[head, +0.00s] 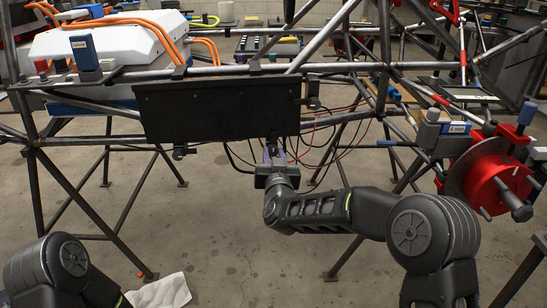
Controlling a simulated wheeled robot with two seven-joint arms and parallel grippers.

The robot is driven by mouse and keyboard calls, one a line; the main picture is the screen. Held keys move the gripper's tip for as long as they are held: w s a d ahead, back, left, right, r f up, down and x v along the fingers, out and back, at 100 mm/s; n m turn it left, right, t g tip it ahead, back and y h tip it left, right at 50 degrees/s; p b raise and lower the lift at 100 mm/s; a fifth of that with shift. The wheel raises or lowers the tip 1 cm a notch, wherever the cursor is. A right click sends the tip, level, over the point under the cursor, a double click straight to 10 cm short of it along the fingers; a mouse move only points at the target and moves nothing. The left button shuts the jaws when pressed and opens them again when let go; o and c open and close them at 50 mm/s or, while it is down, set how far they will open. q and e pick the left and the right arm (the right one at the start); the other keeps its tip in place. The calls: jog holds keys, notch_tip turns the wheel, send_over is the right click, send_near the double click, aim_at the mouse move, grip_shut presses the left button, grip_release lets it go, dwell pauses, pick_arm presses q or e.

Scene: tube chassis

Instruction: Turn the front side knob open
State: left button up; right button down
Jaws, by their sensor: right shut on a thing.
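A flat black panel (215,107) is fixed to the tube chassis. A small dark knob (180,153) sits below its lower edge at the left, and another knob (313,103) sits at its right side. My right gripper (272,148) reaches up to the panel's lower edge, right of the middle. It is shut on the front side knob there, which the fingers and gripper body hide, so its turn angle cannot be told. My left arm shows only at the bottom left, and its gripper is out of view.
Chassis tubes (75,196) run around and below the panel. Loose dark and red cables (330,150) hang right of my right gripper. A red brake hub (490,180) stands at the right. A white cloth (160,293) lies on the floor (225,240).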

jog(key=m+b, duration=0.3)
jog(key=m, duration=0.1)
jog(key=shift+f+m+b, duration=0.2)
jog(key=shift+m+b, duration=0.2)
jog(key=m+b, duration=0.4)
jog(key=m, duration=0.1)
jog(key=shift+d+m, duration=0.15)
jog(key=shift+m, duration=0.15)
jog(key=m+b, duration=0.1)
jog(key=m, duration=0.1)
jog(key=shift+m, duration=0.3)
jog(key=shift+m+b, duration=0.45)
jog(key=shift+m, duration=1.45)
jog(key=c, duration=1.1)
grip_release()
